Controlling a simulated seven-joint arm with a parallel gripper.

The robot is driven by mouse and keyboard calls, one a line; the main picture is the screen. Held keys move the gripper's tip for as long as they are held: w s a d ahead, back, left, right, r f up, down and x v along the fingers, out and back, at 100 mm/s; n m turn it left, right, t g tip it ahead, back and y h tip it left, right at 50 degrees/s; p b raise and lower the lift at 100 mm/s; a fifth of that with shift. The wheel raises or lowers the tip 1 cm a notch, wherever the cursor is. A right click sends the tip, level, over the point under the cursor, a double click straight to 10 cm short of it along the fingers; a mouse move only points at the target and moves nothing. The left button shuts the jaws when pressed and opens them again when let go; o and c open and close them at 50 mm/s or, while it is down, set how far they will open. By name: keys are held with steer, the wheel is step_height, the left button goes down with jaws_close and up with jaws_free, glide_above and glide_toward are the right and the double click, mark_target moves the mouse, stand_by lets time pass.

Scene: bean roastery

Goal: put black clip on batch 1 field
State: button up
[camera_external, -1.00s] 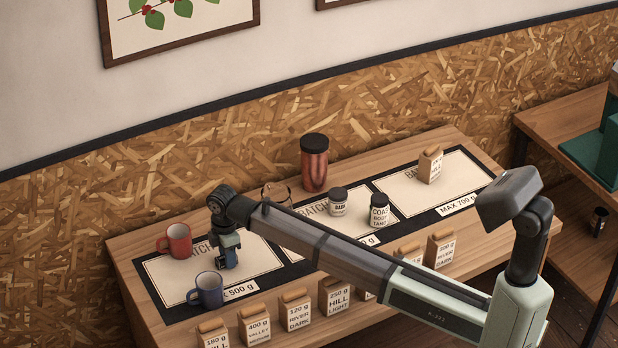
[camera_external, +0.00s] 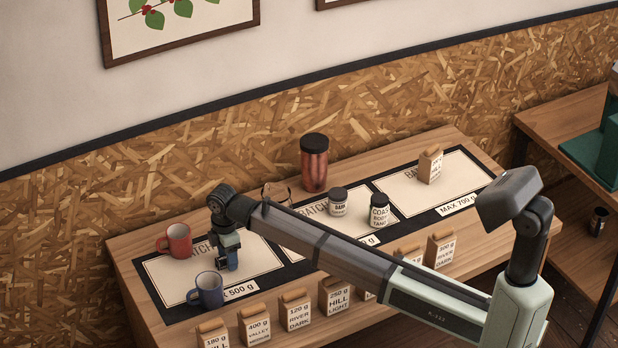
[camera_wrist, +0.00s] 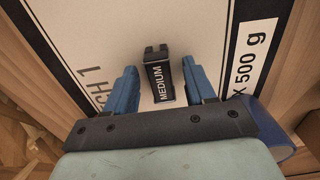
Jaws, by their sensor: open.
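The black clip (camera_wrist: 158,78), with a label reading MEDIUM, is on the cream batch 1 field (camera_wrist: 110,35) in the wrist view, near the field's MAX 500 g label. My gripper (camera_wrist: 160,88) is open, with one blue finger on each side of the clip and a visible gap to both. In the external view my gripper (camera_external: 229,266) is low over the batch 1 field (camera_external: 170,268), between the red mug and the blue mug. The clip is hard to make out there beside the fingers.
The red mug (camera_external: 175,240) stands behind left of my gripper and the blue mug (camera_external: 207,290) in front left. Several labelled bags (camera_external: 296,310) line the table's front. Two jars (camera_external: 379,210), a glass and a copper canister (camera_external: 314,165) stand further right.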

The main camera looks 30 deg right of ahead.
step_height(320, 180, up, 12)
stand_by(0.5)
